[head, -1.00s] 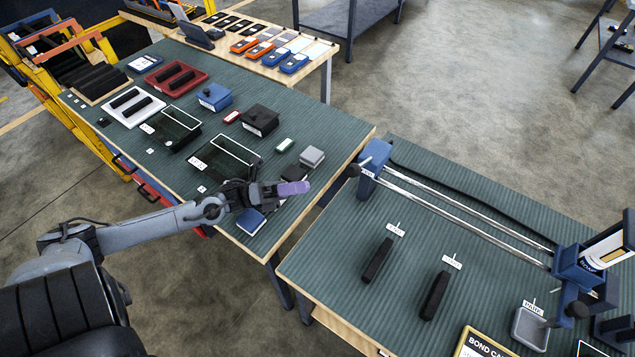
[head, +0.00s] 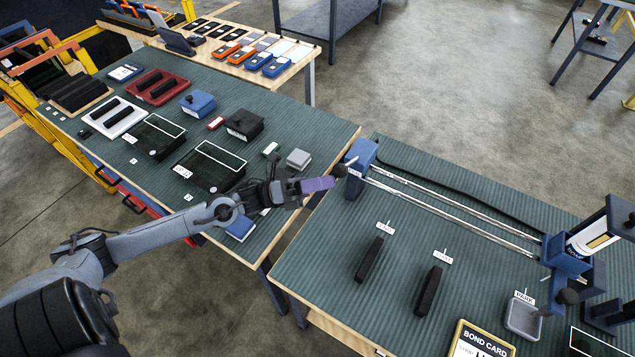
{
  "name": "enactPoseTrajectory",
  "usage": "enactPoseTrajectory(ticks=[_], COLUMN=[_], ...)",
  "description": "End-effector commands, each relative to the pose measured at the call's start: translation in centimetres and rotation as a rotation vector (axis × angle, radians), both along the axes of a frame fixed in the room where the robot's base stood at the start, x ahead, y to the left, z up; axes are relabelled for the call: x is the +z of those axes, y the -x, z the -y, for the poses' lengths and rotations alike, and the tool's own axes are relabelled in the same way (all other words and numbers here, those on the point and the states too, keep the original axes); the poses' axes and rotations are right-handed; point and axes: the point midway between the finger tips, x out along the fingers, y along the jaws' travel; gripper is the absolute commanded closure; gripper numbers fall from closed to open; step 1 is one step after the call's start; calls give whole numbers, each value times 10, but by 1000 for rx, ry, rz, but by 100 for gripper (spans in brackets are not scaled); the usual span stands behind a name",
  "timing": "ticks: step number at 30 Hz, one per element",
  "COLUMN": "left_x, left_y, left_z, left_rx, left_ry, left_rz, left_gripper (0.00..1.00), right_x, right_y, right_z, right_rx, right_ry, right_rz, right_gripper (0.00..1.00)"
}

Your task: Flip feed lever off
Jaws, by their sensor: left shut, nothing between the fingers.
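The blue block (head: 361,160) at the left end of the twin rails carries a small white label, too small to read surely. A lever with a round black knob (head: 340,170) sticks out from its left side; I take this as the feed lever. My left gripper (head: 319,184) reaches in from the left. Its purple fingertips are shut and empty, just left of and slightly below the knob. I cannot tell whether they touch it. My right gripper is not in view.
The twin rails (head: 455,211) run right to a blue carriage (head: 566,256) with a white roll. Two black bars (head: 369,260) and a grey tray (head: 523,318) sit on the right table. The left table holds trays and boxes, with a grey block (head: 299,158) near the gripper.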

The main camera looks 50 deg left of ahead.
Motion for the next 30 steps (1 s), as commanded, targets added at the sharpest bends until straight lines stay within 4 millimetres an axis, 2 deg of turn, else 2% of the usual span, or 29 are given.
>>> enactPoseTrajectory(ticks=[8,14,23,30], left_x=[2,13,46,69], left_y=[0,-1,-10,-24], left_z=[0,-1,-3,-7], left_rx=[0,0,0,1], left_ry=[1,13,60,112], left_rz=[-5,-50,-241,-447], left_gripper=[100,100,100,100], right_x=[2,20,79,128], right_y=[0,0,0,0], right_z=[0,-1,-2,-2], right_rx=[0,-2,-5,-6], right_ry=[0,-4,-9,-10], right_rz=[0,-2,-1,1], right_gripper=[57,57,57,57])
